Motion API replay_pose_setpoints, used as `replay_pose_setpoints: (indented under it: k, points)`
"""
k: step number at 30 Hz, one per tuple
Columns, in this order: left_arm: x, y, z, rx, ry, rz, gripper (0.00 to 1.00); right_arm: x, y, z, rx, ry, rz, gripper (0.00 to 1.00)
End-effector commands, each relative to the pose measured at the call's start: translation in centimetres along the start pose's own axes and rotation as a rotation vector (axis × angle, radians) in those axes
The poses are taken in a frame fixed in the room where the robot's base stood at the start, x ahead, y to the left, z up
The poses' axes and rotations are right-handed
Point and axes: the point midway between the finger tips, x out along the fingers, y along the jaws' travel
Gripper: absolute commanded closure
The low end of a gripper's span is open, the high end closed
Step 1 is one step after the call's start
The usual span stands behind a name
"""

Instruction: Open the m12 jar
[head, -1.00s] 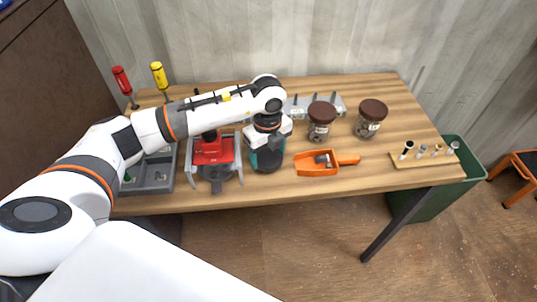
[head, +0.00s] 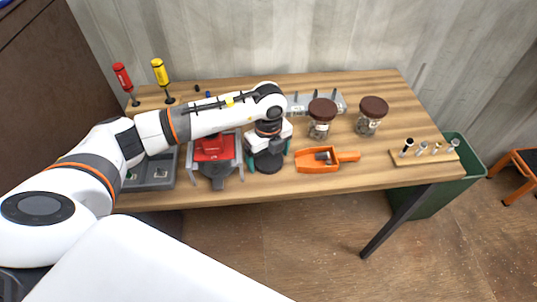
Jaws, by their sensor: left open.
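Two clear jars with brown lids stand on the wooden table, a left jar (head: 320,130) and a right jar (head: 366,126). Both are upright with their lids on. Each has a pale label too small to read, so I cannot tell which is the m12 jar. My left gripper (head: 267,158) points down left of both jars, apart from them. Its teal-tipped fingers are spread and empty, over or beside a dark round thing (head: 268,164) partly hidden by the gripper. My right gripper is not in view.
An orange scoop (head: 316,167) lies in front of the jars. A red and grey device (head: 214,150) and a grey tray (head: 158,180) are on the left. Screwdrivers (head: 160,75) stand behind. A small board (head: 425,157) with several bolts is at the right.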

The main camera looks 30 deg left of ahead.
Motion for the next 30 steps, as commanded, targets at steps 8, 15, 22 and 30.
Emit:
replay_pose_setpoints:
  k: [8,15,22,30]
  points:
    - [-4.3,0.2,-0.1,0.001,0.003,0.007,0.08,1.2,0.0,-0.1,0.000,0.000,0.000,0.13]
    - [-9.3,0.1,-0.1,0.000,0.002,0.006,0.08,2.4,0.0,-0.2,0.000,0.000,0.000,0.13]
    - [-11.9,0.1,0.0,0.000,0.000,0.003,0.08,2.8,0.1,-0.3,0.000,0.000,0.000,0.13]
    - [-12.2,0.0,0.0,0.000,0.000,0.000,0.08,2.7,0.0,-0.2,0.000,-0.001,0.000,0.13]
